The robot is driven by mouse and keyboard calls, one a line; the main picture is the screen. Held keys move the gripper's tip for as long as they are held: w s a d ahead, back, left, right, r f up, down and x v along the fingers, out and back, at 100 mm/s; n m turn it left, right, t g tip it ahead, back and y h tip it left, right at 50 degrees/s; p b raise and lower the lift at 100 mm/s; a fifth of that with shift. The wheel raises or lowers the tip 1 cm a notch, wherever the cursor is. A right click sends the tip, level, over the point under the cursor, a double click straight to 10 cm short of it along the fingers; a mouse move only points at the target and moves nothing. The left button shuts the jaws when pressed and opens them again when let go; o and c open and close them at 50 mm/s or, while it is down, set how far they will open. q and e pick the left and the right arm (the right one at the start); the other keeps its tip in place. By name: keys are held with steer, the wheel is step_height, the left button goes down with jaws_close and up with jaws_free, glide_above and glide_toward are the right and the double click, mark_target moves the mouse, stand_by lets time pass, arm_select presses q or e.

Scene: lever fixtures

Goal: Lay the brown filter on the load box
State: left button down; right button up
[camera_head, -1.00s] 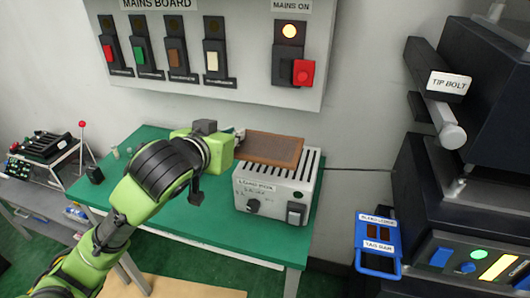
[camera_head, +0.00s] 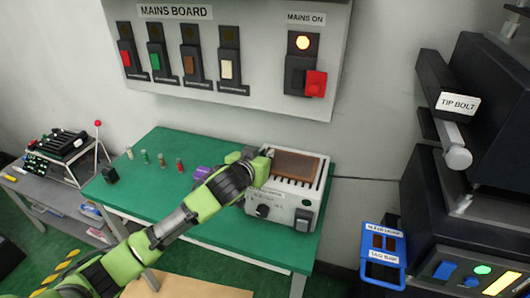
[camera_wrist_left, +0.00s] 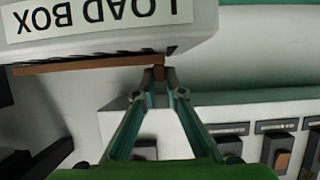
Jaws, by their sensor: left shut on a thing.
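The brown filter (camera_head: 295,165) is a flat brown plate lying over the slotted top of the load box (camera_head: 275,208), a pale box on the green table. My left gripper (camera_head: 266,160) is at the filter's left edge. In the left wrist view, the fingertips (camera_wrist_left: 160,76) are shut on one end of the filter, which shows edge-on as a thin brown strip (camera_wrist_left: 85,65). That view is upside down, with the load box (camera_wrist_left: 105,45) and its label at the top. The filter is close along the box top; whether it fully rests there I cannot tell. My right gripper is not in view.
A mains board (camera_head: 225,50) with several switches hangs on the wall behind. A purple thing (camera_head: 208,174) and several small vials (camera_head: 162,160) stand on the green table (camera_head: 150,195) to the left. A dark machine with a tip bolt (camera_head: 458,158) stands at right.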

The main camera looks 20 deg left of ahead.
arm_select(q)
steer(key=shift+f, duration=0.2)
steer(key=c, duration=2.1)
jaws_free()
steer(key=shift+r, duration=0.15)
steer(key=b+v, duration=0.1)
steer(key=v, duration=1.1)
steer(key=shift+b, duration=0.4)
steer(key=shift+a, duration=0.1)
